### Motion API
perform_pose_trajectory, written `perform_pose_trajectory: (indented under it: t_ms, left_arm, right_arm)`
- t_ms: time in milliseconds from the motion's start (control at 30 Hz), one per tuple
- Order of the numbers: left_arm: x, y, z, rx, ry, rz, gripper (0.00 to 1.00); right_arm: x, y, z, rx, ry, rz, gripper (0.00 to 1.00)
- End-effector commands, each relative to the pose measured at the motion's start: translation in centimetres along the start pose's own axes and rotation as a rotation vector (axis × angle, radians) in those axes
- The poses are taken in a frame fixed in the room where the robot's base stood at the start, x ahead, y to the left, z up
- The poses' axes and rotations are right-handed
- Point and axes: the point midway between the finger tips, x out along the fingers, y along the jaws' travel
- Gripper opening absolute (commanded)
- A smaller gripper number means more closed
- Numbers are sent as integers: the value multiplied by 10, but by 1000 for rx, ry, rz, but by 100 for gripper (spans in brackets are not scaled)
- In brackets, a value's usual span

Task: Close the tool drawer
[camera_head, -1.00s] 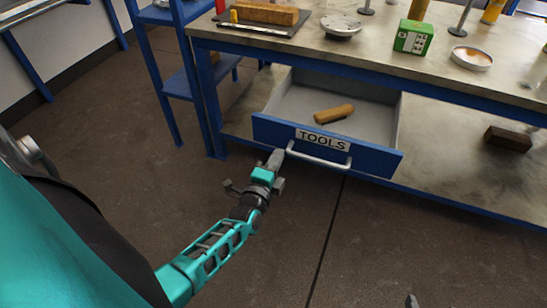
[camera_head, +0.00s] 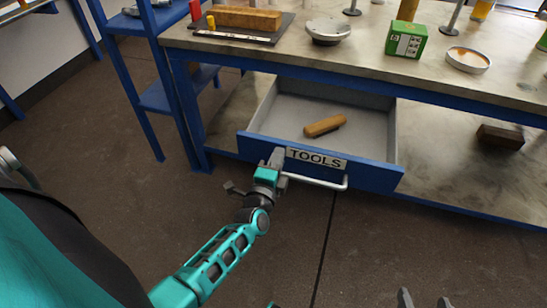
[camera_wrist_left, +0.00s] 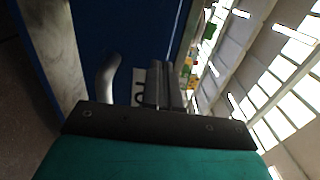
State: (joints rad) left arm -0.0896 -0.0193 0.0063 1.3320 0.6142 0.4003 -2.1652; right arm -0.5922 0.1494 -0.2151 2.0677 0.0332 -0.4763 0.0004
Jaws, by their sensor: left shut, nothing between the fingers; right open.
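The tool drawer (camera_head: 375,176) has a blue front with a "TOOLS" label and a silver bar handle (camera_head: 318,182). It stands pulled out below the workbench, with its grey inside showing and a tan block (camera_head: 325,126) lying in it. My left gripper (camera_head: 277,157) is shut and empty, with its fingertips at the drawer front just left of the label, by the left end of the handle. In the left wrist view, the shut fingers (camera_wrist_left: 160,84) point at the blue front beside the handle (camera_wrist_left: 107,76). My right gripper (camera_head: 425,301) is open at the bottom edge, low over the floor.
The workbench top (camera_head: 360,48) carries a green box (camera_head: 406,39), a grey flange (camera_head: 328,31), a round dish (camera_head: 469,60) and a dark tray with a tan block. A dark brown block (camera_head: 500,137) lies on the lower shelf. A blue rack (camera_head: 165,95) stands left. The floor in front is clear.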

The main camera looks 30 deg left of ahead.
Motion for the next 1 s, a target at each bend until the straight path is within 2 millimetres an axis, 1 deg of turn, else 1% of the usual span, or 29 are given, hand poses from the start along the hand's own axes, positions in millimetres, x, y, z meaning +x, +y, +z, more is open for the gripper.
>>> perform_pose_trajectory:
  t_ms: [233, 733, 867, 1000]
  left_arm:
    - [0, 0, -5, 0, -1, 0, 0]
    - [2, 0, -5, 0, -1, -1, 0]
    - [13, 0, -6, -1, -1, -1, 0]
    - [36, 0, -6, 0, -1, -3, 0]
  right_arm:
    - [2, 0, 3, 1, -1, 0, 72]
    - [2, 0, 3, 1, -1, 0, 72]
    - [3, 0, 5, 1, -1, 0, 72]
    - [5, 0, 8, 0, -1, 0, 72]
